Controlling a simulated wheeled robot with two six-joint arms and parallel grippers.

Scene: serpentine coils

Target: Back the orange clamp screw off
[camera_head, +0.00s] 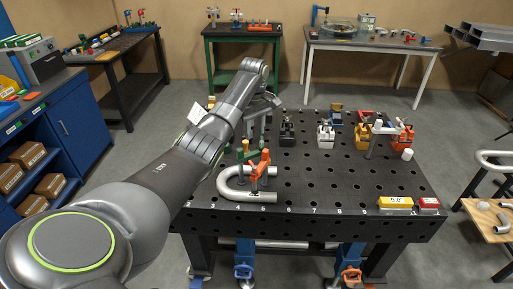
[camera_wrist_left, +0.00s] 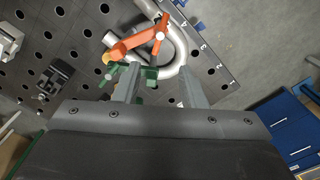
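An orange clamp (camera_head: 260,168) stands at the front left of the black welding table, over a silver U-bent tube (camera_head: 232,190). In the left wrist view the orange clamp (camera_wrist_left: 138,40) lies beyond my fingertips, across the bent tube (camera_wrist_left: 178,58). I cannot clearly tell its screw from the rest of it. My left gripper (camera_head: 257,127) is behind the clamp, above the table. In the wrist view my left gripper (camera_wrist_left: 162,80) has its two fingers wide apart with nothing held between them. My right gripper is not in view.
The perforated table (camera_head: 325,185) has free room at its front middle. A black clamp (camera_head: 287,133), a white clamp (camera_head: 326,136) and more clamps stand toward the back.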

